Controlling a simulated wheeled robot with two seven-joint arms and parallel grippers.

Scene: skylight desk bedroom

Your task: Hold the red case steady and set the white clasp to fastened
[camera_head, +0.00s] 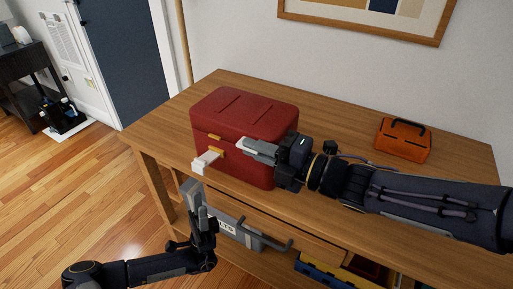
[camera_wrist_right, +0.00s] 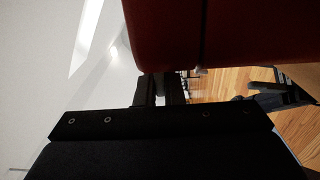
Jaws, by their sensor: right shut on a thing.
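The red case (camera_head: 243,107) stands upright with its lid down on the wooden desk; its dark red side also fills the top of the right wrist view (camera_wrist_right: 200,30). The white clasp (camera_head: 205,160) juts out from the case's front, beside small yellow fittings. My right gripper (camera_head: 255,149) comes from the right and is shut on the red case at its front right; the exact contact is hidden. Its pale fingertips end right of the clasp, apart from it. My left gripper (camera_head: 193,191) is below the clasp, fingers pointing up, in front of the desk. Its finger gap is unclear.
The desk (camera_head: 165,130) has bare top left of the case. An orange toolbox (camera_head: 403,140) stands at the back right, behind my right arm. A grey bin (camera_head: 235,228) with a label and a drawer front sit below the desk top, near my left arm.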

